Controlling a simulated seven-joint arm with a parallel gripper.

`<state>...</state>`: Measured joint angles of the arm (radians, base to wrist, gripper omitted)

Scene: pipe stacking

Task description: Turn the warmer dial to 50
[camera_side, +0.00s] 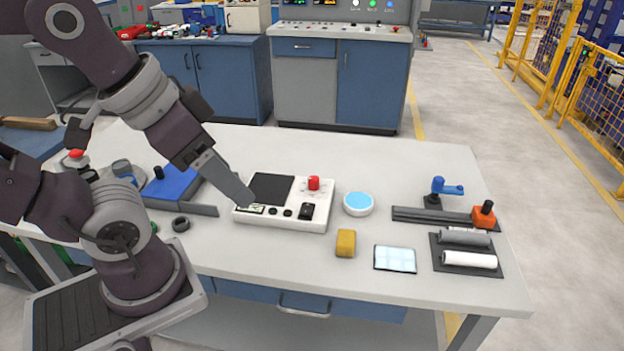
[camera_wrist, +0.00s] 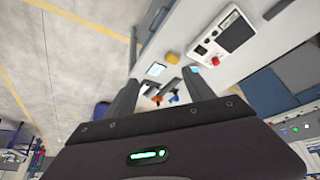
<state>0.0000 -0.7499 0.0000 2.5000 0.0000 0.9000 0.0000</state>
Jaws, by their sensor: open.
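The warmer is a white box (camera_side: 285,222) with a black plate on top, in the middle of the table. It also shows at the upper right of the wrist view (camera_wrist: 208,38). Its red dial (camera_side: 314,183) stands at the right of the plate and shows in the wrist view (camera_wrist: 215,61); its setting is too small to read. My gripper (camera_side: 246,202) appears in front of the warmer's left edge in the side view, left of the dial and apart from it. In the wrist view its two fingers (camera_wrist: 162,78) are spread, with nothing held between them.
A round blue-topped dish (camera_side: 358,203) stands just right of the warmer. A yellow block (camera_side: 345,243) and a pale flat pad (camera_side: 395,258) lie in front. Pipes on a dark tray (camera_side: 467,271) and a blue-handled fixture (camera_side: 440,192) are at right.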

